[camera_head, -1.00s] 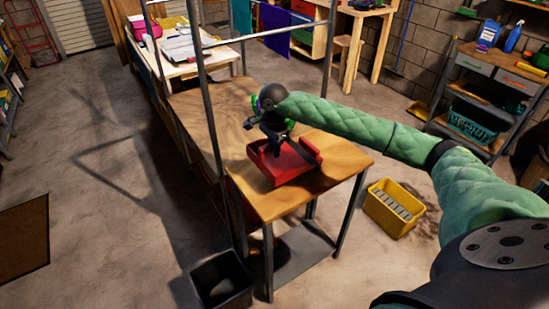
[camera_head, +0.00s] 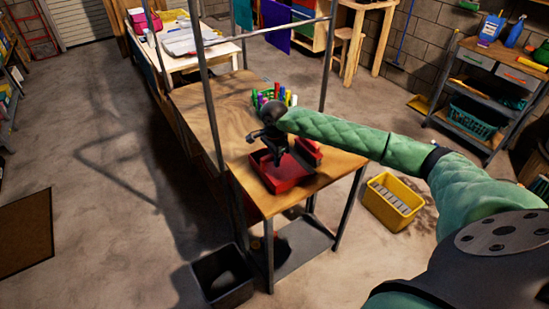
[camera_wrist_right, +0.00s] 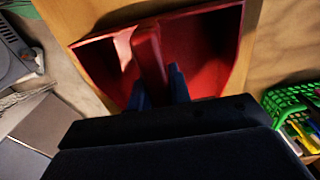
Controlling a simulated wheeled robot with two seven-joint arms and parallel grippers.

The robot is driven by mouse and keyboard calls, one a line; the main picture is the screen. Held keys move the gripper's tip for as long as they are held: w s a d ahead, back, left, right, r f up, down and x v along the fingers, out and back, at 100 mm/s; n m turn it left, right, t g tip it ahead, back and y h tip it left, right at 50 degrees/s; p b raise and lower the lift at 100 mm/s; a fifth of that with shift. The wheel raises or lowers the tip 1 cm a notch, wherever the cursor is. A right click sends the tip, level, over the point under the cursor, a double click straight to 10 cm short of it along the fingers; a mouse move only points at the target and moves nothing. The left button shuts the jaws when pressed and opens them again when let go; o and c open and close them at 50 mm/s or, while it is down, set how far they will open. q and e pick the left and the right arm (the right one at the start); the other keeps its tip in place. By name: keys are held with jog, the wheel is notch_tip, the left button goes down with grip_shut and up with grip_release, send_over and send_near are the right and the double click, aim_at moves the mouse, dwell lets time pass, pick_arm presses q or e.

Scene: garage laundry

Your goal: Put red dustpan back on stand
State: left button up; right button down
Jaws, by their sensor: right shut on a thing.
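The red dustpan (camera_head: 286,178) is at the near end of the wooden table (camera_head: 330,158), over the tabletop. I cannot tell whether it rests on the wood or hangs just above it. My right gripper (camera_head: 277,157) comes down on it from above. In the right wrist view the two dark blue fingertips (camera_wrist_right: 160,88) are shut on the red handle (camera_wrist_right: 149,52), with the pan (camera_wrist_right: 208,50) spreading out around it. I cannot make out a separate dustpan stand. My left gripper does not show.
A green basket of pens (camera_head: 265,98) stands on the table behind my gripper. Metal posts (camera_head: 213,125) rise at the table's left side. A black bin (camera_head: 222,277) and a yellow bucket (camera_head: 393,202) stand on the floor beside the table.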

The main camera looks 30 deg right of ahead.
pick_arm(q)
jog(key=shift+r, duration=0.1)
pick_arm(e)
jog(key=shift+f, duration=0.1)
jog(key=c, duration=1.3)
grip_release()
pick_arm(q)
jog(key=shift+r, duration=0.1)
pick_arm(e)
jog(key=shift+r, duration=0.2)
jog(key=shift+r, duration=0.15)
jog(key=shift+w+r, duration=0.1)
jog(key=shift+r, duration=0.2)
jog(key=shift+r+b, duration=0.35)
jog(key=shift+r, duration=0.05)
notch_tip(320, 180, up, 9)
jog(key=b, duration=0.3)
jog(key=shift+f, duration=0.15)
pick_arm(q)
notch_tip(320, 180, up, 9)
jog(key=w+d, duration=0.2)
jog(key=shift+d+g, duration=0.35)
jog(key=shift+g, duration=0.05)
pick_arm(e)
jog(key=shift+r, duration=0.75)
